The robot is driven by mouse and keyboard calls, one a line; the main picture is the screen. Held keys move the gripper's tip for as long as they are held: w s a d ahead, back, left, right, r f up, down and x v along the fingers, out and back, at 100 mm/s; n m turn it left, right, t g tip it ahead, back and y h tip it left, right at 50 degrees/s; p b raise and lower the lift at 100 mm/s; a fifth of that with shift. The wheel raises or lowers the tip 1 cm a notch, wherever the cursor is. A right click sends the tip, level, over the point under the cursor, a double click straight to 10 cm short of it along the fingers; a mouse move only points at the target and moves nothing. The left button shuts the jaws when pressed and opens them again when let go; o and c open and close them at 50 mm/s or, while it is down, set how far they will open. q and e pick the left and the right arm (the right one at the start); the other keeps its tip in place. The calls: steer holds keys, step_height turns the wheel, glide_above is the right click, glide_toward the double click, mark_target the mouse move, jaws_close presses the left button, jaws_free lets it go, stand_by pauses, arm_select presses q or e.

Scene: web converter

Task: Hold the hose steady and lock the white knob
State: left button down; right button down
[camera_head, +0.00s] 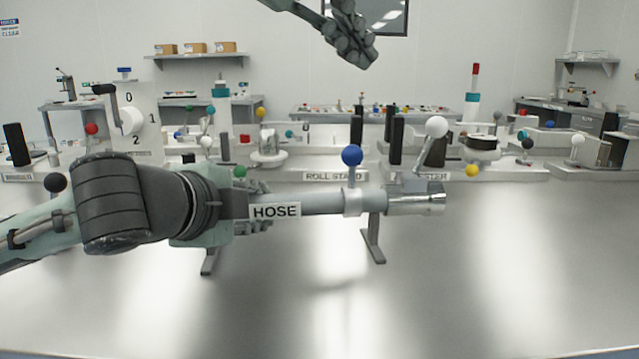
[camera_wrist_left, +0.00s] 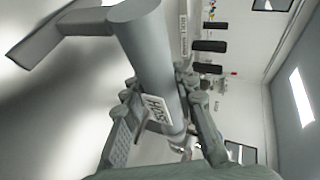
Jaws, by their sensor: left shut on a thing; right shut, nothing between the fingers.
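The grey hose (camera_head: 325,200) lies horizontally across the middle of the head view, with a HOSE label on it. My left gripper (camera_head: 250,205) is shut on its left part; in the left wrist view the fingers (camera_wrist_left: 162,118) lie either side of the hose (camera_wrist_left: 148,55). A metal coupling (camera_head: 416,203) forms the hose's right end. The white knob (camera_head: 436,127) tops a lever that rises from the coupling, leaning right. A blue knob (camera_head: 351,155) stands upright on a collar around the hose. My right gripper (camera_head: 352,45) is shut and empty, high above the table.
Stands (camera_head: 372,240) rise from the shiny metal table (camera_head: 420,300) below the hose. Behind are several machine stations with coloured knobs, including dark upright posts (camera_head: 396,140) and a white dial block (camera_head: 125,125) at left. The front of the table is clear.

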arm_select(q)
steer(key=shift+f, duration=0.3)
steer(key=c, duration=1.6)
jaws_free()
steer(key=shift+c, duration=0.2)
steer(key=o, duration=0.5)
steer(key=shift+w+r, duration=0.1)
steer(key=shift+r, duration=0.05)
steer(key=shift+r, duration=0.2)
